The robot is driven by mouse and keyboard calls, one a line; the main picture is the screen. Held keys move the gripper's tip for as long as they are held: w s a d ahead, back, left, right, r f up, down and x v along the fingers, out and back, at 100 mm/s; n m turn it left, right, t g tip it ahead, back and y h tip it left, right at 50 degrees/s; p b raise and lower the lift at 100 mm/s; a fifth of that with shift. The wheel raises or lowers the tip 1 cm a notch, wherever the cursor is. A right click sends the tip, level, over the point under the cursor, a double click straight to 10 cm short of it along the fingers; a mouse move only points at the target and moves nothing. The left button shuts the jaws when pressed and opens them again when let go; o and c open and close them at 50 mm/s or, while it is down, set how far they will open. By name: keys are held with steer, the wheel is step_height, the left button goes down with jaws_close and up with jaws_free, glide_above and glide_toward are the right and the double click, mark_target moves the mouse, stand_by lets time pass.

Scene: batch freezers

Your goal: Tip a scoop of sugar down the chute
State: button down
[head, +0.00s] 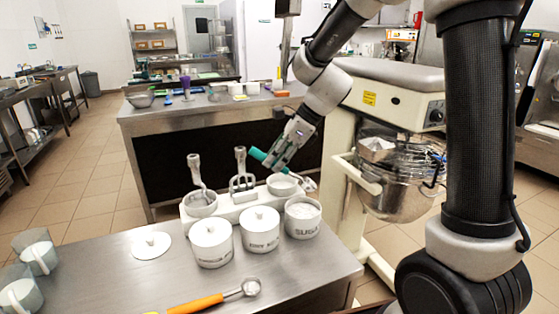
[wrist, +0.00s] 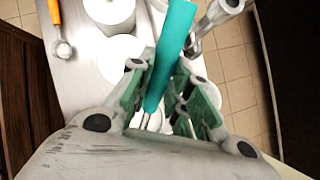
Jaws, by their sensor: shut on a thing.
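My gripper (head: 283,152) is shut on a tool with a teal handle (head: 258,154), above the back right of the near table. In the wrist view the teal handle (wrist: 171,55) lies slanted between the finger pads, with a thin metal shaft below it. The sugar canister (head: 303,219) stands lidless at the table's right end, with white contents, below my gripper. The white chute (head: 376,149) sits on the mixer's wire guard, right of my gripper and apart from it.
Two lidded canisters (head: 212,245) (head: 261,231) stand left of the sugar. A flat white lid (head: 150,245) and an orange-handled scoop (head: 213,300) lie on the table. The mixer bowl (head: 390,200) stands right.

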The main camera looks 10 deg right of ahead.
steer(key=shift+f, duration=0.1)
steer(key=shift+d+f, duration=1.4)
steer(key=shift+f, duration=2.85)
steer(key=shift+h, duration=0.4)
steer(key=shift+s+a+r, duration=0.1)
steer(key=shift+a+r, duration=0.15)
steer(key=shift+r, duration=0.4)
steer(key=shift+s+a+r, duration=0.1)
steer(key=shift+a+r, duration=0.15)
steer(key=shift+r, duration=0.45)
steer(key=shift+a+r, duration=0.25)
steer(key=shift+r, duration=0.4)
steer(key=shift+w+a+r+g+h, duration=0.1)
steer(key=shift+w+a+g+h, duration=0.1)
steer(key=shift+a+g+h, duration=0.55)
steer(key=shift+w+a+g+h, duration=0.15)
steer(key=shift+a+h, duration=0.3)
steer(key=shift+h, duration=0.7)
